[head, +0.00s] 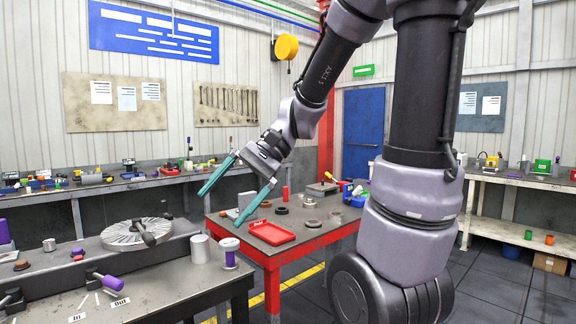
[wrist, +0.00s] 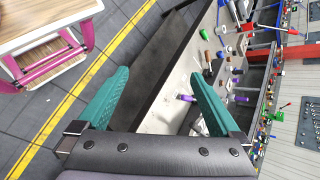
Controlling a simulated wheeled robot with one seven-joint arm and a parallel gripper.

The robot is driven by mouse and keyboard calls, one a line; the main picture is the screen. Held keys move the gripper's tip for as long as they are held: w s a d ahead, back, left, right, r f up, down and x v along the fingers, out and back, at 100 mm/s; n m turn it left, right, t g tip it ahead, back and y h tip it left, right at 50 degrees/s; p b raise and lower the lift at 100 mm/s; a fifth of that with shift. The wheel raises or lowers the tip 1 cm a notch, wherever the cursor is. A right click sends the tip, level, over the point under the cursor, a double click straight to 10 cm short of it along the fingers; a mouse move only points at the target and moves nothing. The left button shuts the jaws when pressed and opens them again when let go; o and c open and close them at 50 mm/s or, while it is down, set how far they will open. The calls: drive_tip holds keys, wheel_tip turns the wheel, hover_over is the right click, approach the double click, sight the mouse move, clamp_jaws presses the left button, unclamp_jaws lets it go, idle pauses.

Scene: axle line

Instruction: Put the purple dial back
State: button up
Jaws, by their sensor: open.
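Several purple parts show, and I cannot tell for certain which is the dial. A purple piece with a white top (head: 230,254) stands upright at the right corner of the grey left bench. A purple-ended part (head: 110,282) lies further left beside the "In" and "Out" labels, and a purple cylinder (head: 3,232) is at the left edge. My gripper (head: 221,208) is open and empty, its teal fingers above and beyond the bench corner. In the wrist view the open gripper (wrist: 160,73) hangs over the bench side, with a purple part (wrist: 187,98) near its right finger.
A grey ribbed disc (head: 137,234) and a grey cylinder (head: 200,248) are on the left bench (head: 165,283). A red table (head: 313,240) behind holds a red tray (head: 272,233) and several dark rings. Dark floor (head: 500,280) is open at right.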

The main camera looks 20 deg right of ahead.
drive_tip(key=s+d+r+n+t+h, duration=0.1)
drive_tip(key=d+r+t+h, duration=0.2)
drive_tip(key=d, duration=0.3)
drive_tip(key=d+r+t+h, duration=0.3)
drive_tip(key=d+t+h, duration=0.1)
drive_tip(key=d+t, duration=0.1)
drive_tip(key=shift+s+d+r+n, duration=0.2)
drive_tip(key=shift+s+d+n, duration=0.2)
drive_tip(key=shift+d, duration=0.2)
